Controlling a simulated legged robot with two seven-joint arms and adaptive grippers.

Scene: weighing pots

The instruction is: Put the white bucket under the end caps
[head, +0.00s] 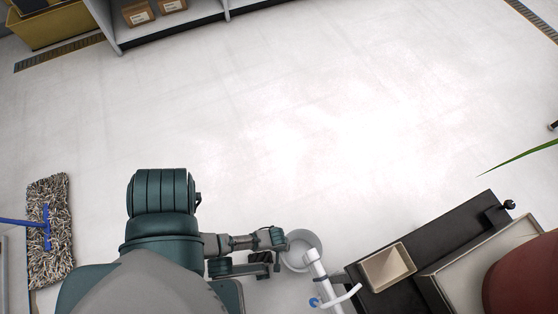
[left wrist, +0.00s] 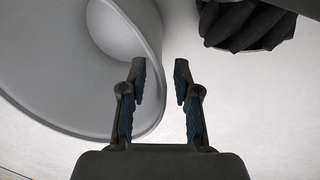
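The white bucket (head: 298,262) stands on the floor in the head view, to the right of my arm. A white pipe (head: 318,272) with a rounded end piece (head: 311,256) reaches over its right side. I cannot tell whether this is one of the end caps. In the left wrist view the bucket (left wrist: 75,108) fills the left side, its mouth toward the camera. My left gripper (left wrist: 161,75) is open, and the bucket's rim shows between its fingers. I cannot tell whether they touch it. My right gripper is not in view.
A blue valve handle (head: 314,302) is on the pipework. A dark bench (head: 440,248) with a beige tray (head: 405,257) stands at right. A mop (head: 50,230) lies at left. A dark ribbed object (left wrist: 246,24) shows in the left wrist view. The middle floor is clear.

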